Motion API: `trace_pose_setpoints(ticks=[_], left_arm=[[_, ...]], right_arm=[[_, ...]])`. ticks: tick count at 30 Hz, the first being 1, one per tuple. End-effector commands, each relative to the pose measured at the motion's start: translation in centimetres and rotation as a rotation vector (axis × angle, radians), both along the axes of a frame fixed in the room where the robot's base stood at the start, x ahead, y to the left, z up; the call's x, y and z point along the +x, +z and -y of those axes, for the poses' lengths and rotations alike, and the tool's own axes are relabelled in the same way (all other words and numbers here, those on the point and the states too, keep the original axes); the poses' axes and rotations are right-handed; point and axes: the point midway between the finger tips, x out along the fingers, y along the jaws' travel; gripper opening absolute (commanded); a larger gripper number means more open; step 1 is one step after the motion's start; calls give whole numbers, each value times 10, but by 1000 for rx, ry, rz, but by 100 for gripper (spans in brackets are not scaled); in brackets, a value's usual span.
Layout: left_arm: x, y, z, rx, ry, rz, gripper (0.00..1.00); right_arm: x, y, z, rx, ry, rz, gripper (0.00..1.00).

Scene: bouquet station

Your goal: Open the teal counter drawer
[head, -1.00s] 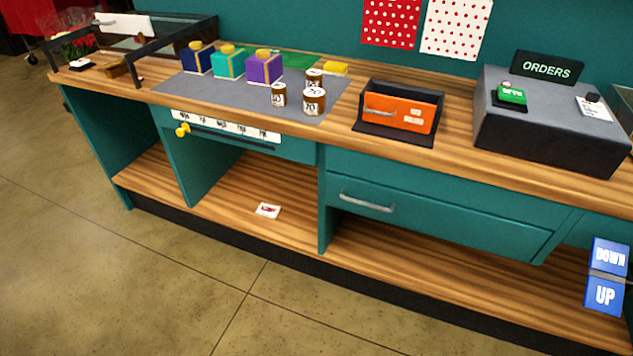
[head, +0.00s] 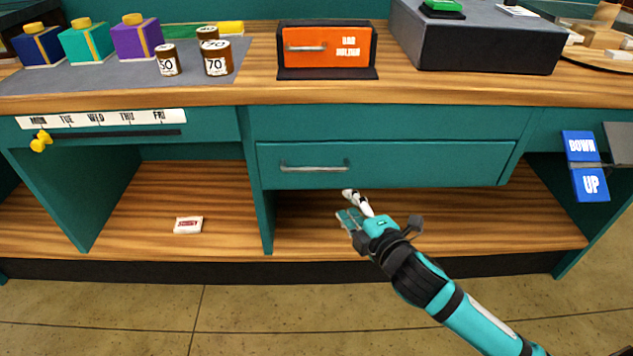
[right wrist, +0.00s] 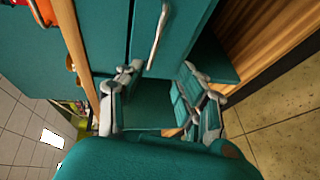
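The teal counter drawer (head: 430,164) is the wide front below the countertop, and it looks shut. Its grey bar handle (head: 315,168) lies level on the left half of the drawer front. My right gripper (head: 350,205) is in front of the counter, a little below and right of the handle and apart from it. In the right wrist view the gripper (right wrist: 160,97) has its two fingers spread wide with nothing between them. The handle shows there (right wrist: 158,36), beyond the fingertips. My left gripper is not in view.
An orange box (head: 325,48) with its own small handle stands on the wooden countertop (head: 400,92) above. An open wooden shelf (head: 480,220) lies below the drawer. A blue DOWN/UP sign (head: 585,165) hangs at right.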

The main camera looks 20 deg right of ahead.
Motion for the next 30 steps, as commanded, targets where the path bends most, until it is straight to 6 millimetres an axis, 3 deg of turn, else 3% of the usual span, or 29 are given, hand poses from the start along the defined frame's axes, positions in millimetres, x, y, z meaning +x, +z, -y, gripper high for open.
trace_pose_setpoints(ticks=[5,11,21,30], left_arm=[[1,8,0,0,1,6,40],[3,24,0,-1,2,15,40],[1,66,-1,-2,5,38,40],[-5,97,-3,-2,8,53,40]], right_arm=[[12,5,-4,-12,7,19,36],[51,-3,-9,-9,7,18,36],[123,-18,-18,-7,8,16,36],[162,-26,-22,-8,8,15,36]])
